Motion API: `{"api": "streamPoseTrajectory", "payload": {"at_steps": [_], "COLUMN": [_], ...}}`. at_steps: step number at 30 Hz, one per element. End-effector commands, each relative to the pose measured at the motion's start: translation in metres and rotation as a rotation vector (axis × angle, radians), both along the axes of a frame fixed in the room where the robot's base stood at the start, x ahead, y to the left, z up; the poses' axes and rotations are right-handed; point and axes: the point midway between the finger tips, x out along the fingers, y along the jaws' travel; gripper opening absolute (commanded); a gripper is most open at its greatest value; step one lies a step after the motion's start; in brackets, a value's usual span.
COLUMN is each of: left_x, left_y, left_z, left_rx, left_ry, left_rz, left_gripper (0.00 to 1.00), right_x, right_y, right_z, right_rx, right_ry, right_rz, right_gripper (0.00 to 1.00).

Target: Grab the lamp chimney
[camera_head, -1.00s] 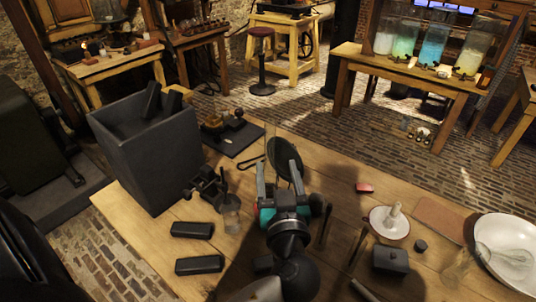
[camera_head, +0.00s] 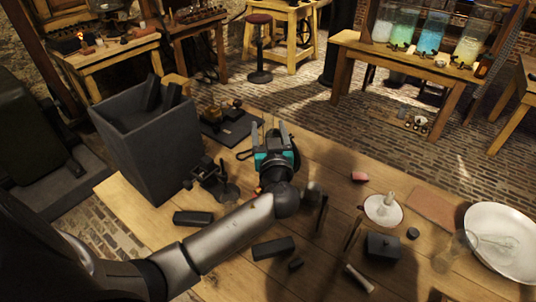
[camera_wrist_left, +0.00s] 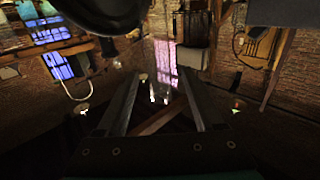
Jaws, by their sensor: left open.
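A clear glass piece that looks like the lamp chimney (camera_head: 497,243) lies at the white basin on the right of the table. Its outline is faint, and I cannot tell exactly where it ends. My left gripper (camera_head: 269,134) is open, with nothing visible between its fingers. It is raised above the middle of the table, pointing toward the far edge, well left of the glass. The left wrist view shows the two spread fingers (camera_wrist_left: 163,105) against the dim room. My right gripper is not in view.
The white basin (camera_head: 510,220) stands at the right edge. A white candle holder (camera_head: 383,210), a small dark box (camera_head: 383,247) and a reddish board (camera_head: 433,201) lie left of it. A tall grey bin (camera_head: 160,155) stands at the left. Dark blocks (camera_head: 273,248) lie in front.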

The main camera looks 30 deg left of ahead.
Motion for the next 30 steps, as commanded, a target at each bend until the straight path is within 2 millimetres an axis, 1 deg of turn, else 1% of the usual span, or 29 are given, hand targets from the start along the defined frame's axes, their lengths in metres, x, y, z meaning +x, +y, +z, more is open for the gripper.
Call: {"api": "streamPoseTrajectory", "payload": {"at_steps": [2,6,14,30], "left_x": [0.008,0.015,0.016,0.016], "left_y": [0.006,0.012,0.012,0.012], "left_z": [0.002,0.001,0.000,0.000], "left_rx": [0.003,0.000,-0.001,-0.001], "left_ry": [0.000,0.000,0.001,0.001], "left_rz": [-0.001,0.000,-0.001,-0.001], "left_gripper": [0.69,0.69,0.69,0.08], "right_x": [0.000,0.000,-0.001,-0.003], "right_y": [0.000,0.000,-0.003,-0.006], "right_z": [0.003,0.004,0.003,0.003], "right_rx": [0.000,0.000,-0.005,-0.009], "right_ry": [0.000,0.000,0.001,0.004], "right_rz": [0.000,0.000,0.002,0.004], "right_gripper": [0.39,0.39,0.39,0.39]}}
